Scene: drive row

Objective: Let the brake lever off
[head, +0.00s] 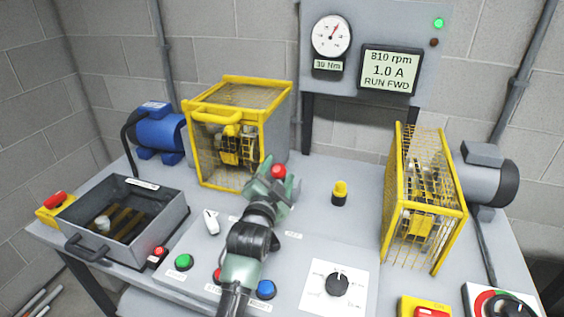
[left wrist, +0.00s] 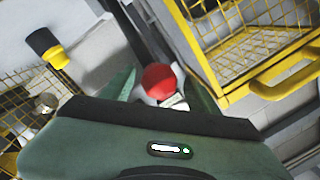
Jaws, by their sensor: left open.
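The red ball knob (head: 278,171), which looks like the top of the brake lever, stands near the front right of the left yellow cage. Its shaft is mostly hidden by my gripper. My left gripper (head: 272,187) is open at the knob. In the left wrist view the red knob (left wrist: 158,78) shows between the two green fingers, with a pale part below it. I cannot tell whether the fingers touch it. The screen (head: 389,70) reads 810 rpm, 1.0 A, RUN FWD. My right gripper is not in view.
Yellow cages stand left (head: 240,130) and right (head: 425,195). A yellow-and-black knob (head: 339,192) is right of my gripper. A white lever (head: 211,222), green button (head: 183,262), blue button (head: 266,289) and black dial (head: 337,284) lie around my arm. An open grey tray (head: 174,205) is left.

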